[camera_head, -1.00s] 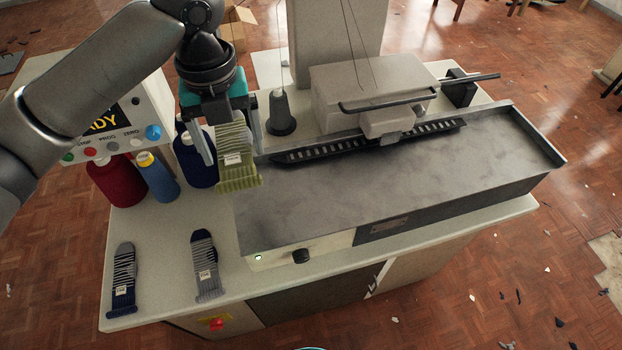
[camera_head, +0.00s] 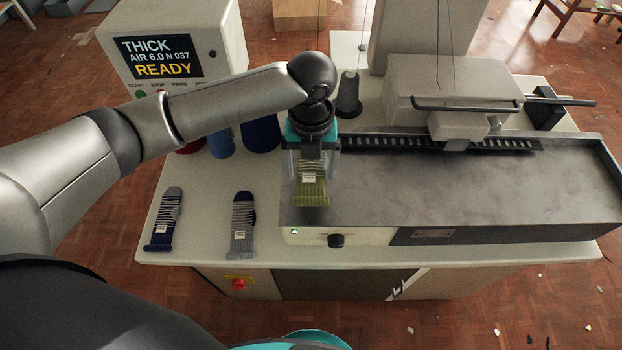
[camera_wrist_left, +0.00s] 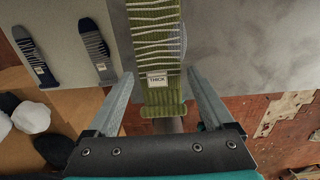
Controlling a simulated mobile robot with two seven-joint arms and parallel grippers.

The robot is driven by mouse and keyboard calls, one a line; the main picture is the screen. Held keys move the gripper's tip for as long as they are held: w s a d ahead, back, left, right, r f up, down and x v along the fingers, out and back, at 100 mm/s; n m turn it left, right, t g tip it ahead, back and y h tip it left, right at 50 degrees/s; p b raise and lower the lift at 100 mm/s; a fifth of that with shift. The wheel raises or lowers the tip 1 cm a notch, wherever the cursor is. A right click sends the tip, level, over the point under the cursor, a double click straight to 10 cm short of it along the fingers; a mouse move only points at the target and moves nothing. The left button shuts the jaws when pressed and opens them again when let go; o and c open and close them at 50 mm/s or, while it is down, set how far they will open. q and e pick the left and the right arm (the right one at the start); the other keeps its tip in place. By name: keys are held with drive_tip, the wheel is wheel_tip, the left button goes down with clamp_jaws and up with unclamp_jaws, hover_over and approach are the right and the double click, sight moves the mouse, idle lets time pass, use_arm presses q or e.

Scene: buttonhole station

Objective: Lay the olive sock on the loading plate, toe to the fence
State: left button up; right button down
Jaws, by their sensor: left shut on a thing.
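The olive sock (camera_head: 311,192), with pale stripes and a white label, hangs from my left gripper (camera_head: 312,172) at the left end of the grey metal loading plate (camera_head: 430,190). My left gripper is shut on the sock. In the left wrist view, the sock (camera_wrist_left: 160,85) runs between the two fingers of the gripper (camera_wrist_left: 158,76), its ribbed end with the THICK label towards the wrist. Its far end is cut off there. I cannot tell whether the sock touches the plate. My right gripper is not in view.
A dark slotted rail (camera_head: 390,143) runs along the plate's back, below a pale machine head (camera_head: 450,85). A navy striped sock (camera_head: 165,220) and a grey striped sock (camera_head: 242,222) lie on the tabletop at left. Yarn cones (camera_head: 262,135) and a READY control box (camera_head: 175,50) stand behind.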

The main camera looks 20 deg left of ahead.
sight(311, 176)
use_arm(q)
drive_tip(key=shift+f+b, duration=0.3)
drive_tip(key=shift+f, duration=1.8)
drive_tip(key=shift+f, duration=0.1)
drive_tip(key=o, duration=1.1)
wheel_tip(311, 176, up, 12)
drive_tip(key=shift+r+p, duration=0.15)
drive_tip(key=shift+p, duration=0.65)
